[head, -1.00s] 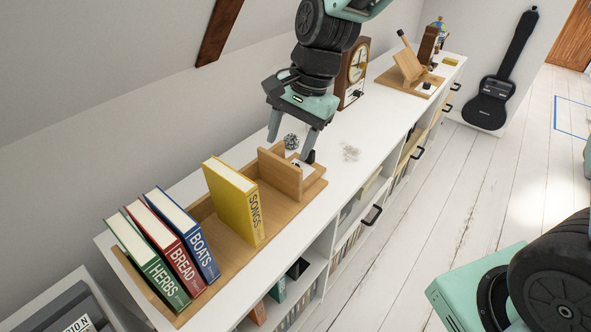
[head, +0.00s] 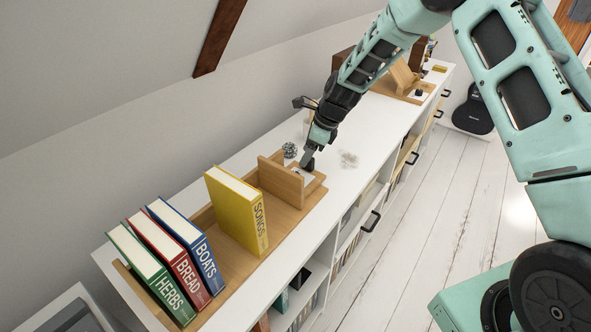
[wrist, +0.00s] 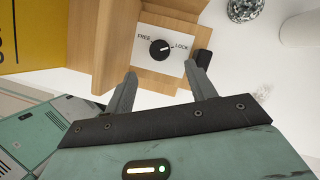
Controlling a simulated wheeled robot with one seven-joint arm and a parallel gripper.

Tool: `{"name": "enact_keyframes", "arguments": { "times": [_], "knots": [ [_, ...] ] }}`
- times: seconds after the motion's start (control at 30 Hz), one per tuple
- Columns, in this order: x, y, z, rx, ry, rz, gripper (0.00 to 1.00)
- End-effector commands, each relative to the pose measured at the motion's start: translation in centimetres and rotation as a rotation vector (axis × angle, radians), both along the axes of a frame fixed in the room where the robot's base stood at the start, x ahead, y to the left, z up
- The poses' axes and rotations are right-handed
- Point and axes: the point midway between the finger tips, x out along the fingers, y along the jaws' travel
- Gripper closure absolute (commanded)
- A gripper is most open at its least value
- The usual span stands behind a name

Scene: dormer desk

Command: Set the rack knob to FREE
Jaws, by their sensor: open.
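The rack knob (wrist: 160,49) is a small round black dial on a white plate (wrist: 150,65) marked FREE on the left and LOCK on the right. Its pale pointer mark appears turned toward LOCK. The plate sits at the end of the wooden book rack (head: 232,238), behind its upright end board (head: 281,184). My gripper (wrist: 160,72) is open and empty, its two fingers spread just short of the knob and apart from it. In the head view my gripper (head: 307,160) hides most of the knob.
A black block (wrist: 204,58) stands beside the plate, close to the right finger. A yellow SONGS book (head: 236,210) and the HERBS, BREAD and BOATS books stand in the rack. A patterned ball (head: 290,150) lies behind.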

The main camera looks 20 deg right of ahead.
Motion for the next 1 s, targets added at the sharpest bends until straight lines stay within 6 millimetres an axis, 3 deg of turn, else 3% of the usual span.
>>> {"name": "enact_keyframes", "arguments": {
  "times": [0.2, 0.4, 0.6, 0.9, 1.0],
  "knots": [
    [0.7, 1.7, -4.1, 0.002, 0.003, 0.002, 0.44],
    [1.3, 2.6, -6.9, 0.001, 0.001, 0.003, 0.44],
    [1.5, 3.1, -8.2, 0.0, 0.0, 0.002, 0.44],
    [1.6, 3.2, -8.3, 0.0, -0.001, 0.002, 0.44],
    [1.6, 3.1, -8.3, 0.0, -0.001, 0.002, 0.72]
  ]
}}
